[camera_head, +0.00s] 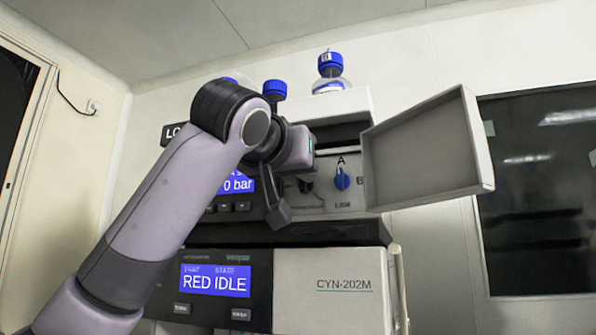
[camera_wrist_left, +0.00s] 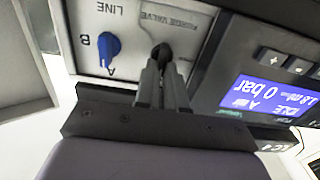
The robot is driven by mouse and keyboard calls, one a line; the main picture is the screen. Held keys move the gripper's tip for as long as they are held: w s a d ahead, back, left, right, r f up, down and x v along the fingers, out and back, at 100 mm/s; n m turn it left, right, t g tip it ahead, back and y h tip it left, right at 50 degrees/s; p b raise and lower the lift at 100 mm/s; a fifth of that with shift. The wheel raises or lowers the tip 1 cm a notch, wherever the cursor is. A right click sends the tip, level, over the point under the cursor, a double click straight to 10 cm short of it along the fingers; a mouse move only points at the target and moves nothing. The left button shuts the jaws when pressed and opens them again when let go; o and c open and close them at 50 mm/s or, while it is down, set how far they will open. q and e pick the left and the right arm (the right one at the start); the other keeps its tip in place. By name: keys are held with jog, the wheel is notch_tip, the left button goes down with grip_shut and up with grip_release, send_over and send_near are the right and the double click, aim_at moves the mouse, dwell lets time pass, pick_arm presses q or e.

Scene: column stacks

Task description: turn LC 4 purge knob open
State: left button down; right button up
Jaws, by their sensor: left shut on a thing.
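The purge knob (camera_wrist_left: 161,51) is a small dark knob on the light panel of the LC unit, under the printed words PURGE VALVE in the left wrist view. My left gripper (camera_wrist_left: 161,75) is shut on it, with both fingers close together around the knob. How far the knob is turned cannot be told. A sign reading LC (camera_head: 172,132) is partly hidden by my arm; the wrist view shows C 4 on a sign (camera_wrist_left: 275,148).
A blue A/B line knob (camera_head: 342,179) sits just right of the purge knob. An open door (camera_head: 425,150) sticks out on the right. A blue display reading 0 bar (camera_head: 238,183) is at the left. Blue-capped bottles (camera_head: 330,66) stand on top. A lower module (camera_head: 330,284) is below.

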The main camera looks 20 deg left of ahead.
pick_arm(q)
jog(key=shift+a+f+n+b, duration=0.2)
jog(key=shift+n+b, duration=0.3)
jog(key=shift+n, duration=2.25)
jog(key=shift+a+f+n+b, duration=0.2)
jog(key=shift+n+b, duration=0.25)
jog(key=shift+n, duration=2.35)
jog(key=shift+a+f+n+b, duration=0.2)
jog(key=shift+n+b, duration=0.3)
jog(key=shift+n, duration=2.25)
jog(key=c, duration=1.2)
grip_release()
